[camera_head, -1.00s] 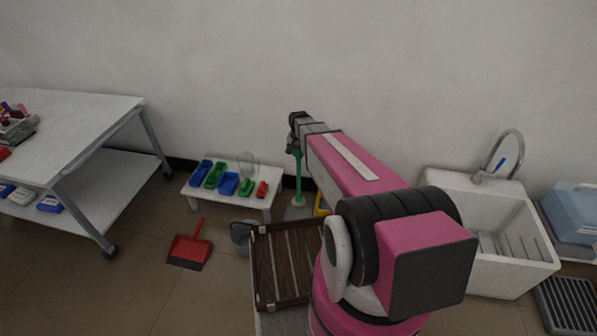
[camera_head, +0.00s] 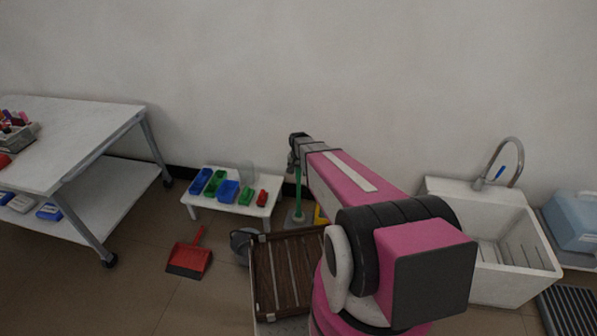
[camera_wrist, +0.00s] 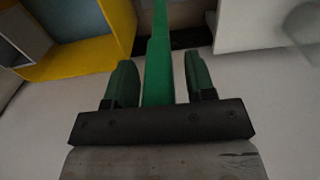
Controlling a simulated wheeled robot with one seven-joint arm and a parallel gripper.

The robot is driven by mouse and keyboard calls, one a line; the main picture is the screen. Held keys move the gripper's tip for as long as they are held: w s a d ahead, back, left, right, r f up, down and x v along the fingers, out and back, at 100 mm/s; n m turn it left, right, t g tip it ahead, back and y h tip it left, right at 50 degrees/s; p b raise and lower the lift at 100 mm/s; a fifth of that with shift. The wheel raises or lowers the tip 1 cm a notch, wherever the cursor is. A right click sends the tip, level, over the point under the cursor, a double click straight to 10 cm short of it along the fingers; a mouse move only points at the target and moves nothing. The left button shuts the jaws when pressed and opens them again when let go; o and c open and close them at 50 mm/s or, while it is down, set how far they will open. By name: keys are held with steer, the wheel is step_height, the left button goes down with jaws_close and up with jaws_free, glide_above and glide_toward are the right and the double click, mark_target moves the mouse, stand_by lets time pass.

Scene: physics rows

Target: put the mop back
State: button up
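The mop stands about upright near the wall, with a green handle (camera_head: 298,182) and a grey foot (camera_head: 297,217) on the floor. My gripper (camera_head: 296,148) is at the upper part of the handle. In the wrist view the green handle (camera_wrist: 158,70) runs between the two fingers of my gripper (camera_wrist: 160,80), with a gap showing on each side. The fingers look open around it. The top of the handle is hidden by my gripper in the head view. I cannot make out a mop holder.
A low white bench (camera_head: 230,203) with coloured bins stands left of the mop. A grey bucket (camera_head: 242,242), a brown slatted crate (camera_head: 288,270) and a red dustpan (camera_head: 189,258) are in front. A yellow-edged object (camera_head: 320,216) is close right. A sink (camera_head: 500,235) stands further right.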

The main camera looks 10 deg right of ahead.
step_height(320, 180, up, 12)
steer(key=shift+s, duration=0.1)
steer(key=s+r+n, duration=0.2)
steer(key=s+r, duration=0.1)
steer(key=s, duration=0.7)
steer(key=s+r+n, duration=0.2)
steer(key=s+r, duration=0.1)
steer(key=s, duration=0.8)
steer(key=shift+n, duration=0.3)
